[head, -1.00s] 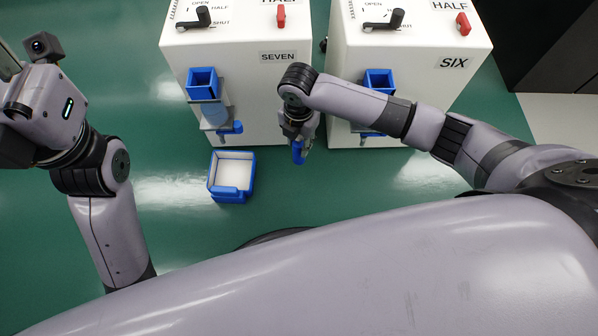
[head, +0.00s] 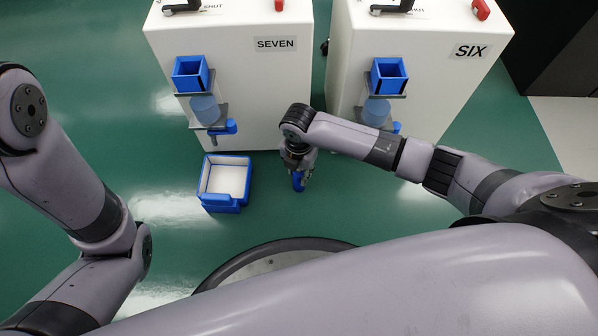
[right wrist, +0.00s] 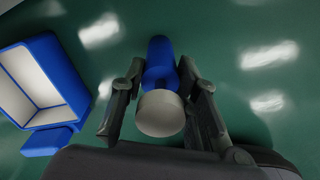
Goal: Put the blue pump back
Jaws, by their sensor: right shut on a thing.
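The blue pump (head: 298,184) is a small blue body with a pale round end. My right gripper (head: 298,168) is shut on it and holds it right of the blue tray, in front of the gap between the two cabinets. In the right wrist view the pump (right wrist: 160,60) lies between both fingers of the right gripper (right wrist: 158,100), its pale end toward the camera. The gripper's body hides part of it in the head view. My left gripper is outside the frames; only its arm shows at the left.
A blue-walled tray (head: 222,208) with a white inside sits on the green floor below cabinet SEVEN (head: 262,100); it appears empty. Cabinet SIX (head: 440,90) stands to the right. Each cabinet has a square blue funnel, (head: 190,73) and (head: 388,75), on its front. Floor around the tray is clear.

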